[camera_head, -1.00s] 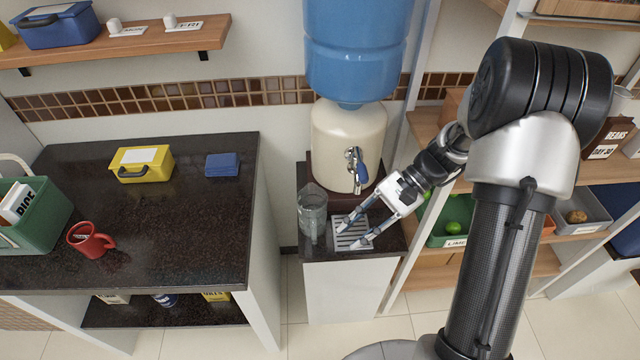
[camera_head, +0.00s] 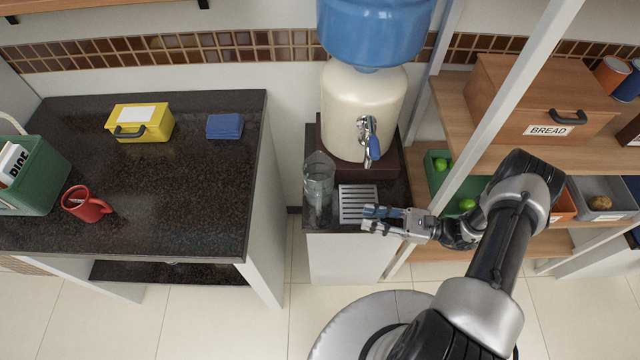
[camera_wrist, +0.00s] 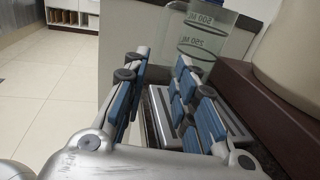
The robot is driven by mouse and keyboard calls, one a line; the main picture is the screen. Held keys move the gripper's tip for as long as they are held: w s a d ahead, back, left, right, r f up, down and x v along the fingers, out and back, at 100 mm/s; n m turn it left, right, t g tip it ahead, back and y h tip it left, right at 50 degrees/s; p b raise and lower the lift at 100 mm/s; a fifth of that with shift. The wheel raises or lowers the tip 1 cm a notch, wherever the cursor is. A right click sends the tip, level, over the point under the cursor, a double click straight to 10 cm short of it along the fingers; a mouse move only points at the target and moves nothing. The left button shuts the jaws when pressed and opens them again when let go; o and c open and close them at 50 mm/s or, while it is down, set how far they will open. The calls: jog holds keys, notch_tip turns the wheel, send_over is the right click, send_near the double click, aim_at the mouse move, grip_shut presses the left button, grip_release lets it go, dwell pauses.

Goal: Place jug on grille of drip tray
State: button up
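The jug (camera_head: 318,188) is clear glass and stands upright on the dark top of the dispenser stand, left of the drip tray. In the wrist view the jug (camera_wrist: 215,38) shows measuring marks, beyond the fingers. The drip tray's pale slatted grille (camera_head: 356,203) lies below the dispenser tap (camera_head: 370,140), with nothing seen standing on it. My gripper (camera_head: 368,219) is open and empty, at the front right edge of the tray, with its fingers pointing left. In the wrist view my gripper (camera_wrist: 162,64) has a clear gap between its blue-padded fingers, which partly hide the grille.
The cream dispenser (camera_head: 362,105) with a blue bottle stands behind the tray. A white shelf upright (camera_head: 510,105) is close to the right of the stand. A dark counter (camera_head: 180,195) with a red mug (camera_head: 86,204) is on the left, across a gap.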

send_near(319, 210)
jog(key=a, duration=0.1)
jog(key=w+a+f, duration=0.1)
jog(key=a, duration=0.1)
jog(key=w+a, duration=0.1)
jog(key=shift+a+f+b, duration=0.25)
jog(key=shift+a+b, duration=0.15)
jog(key=b+x, duration=0.1)
jog(key=x, duration=0.4)
jog(key=shift+f, duration=0.15)
jog(key=shift+c, duration=0.5)
grip_shut()
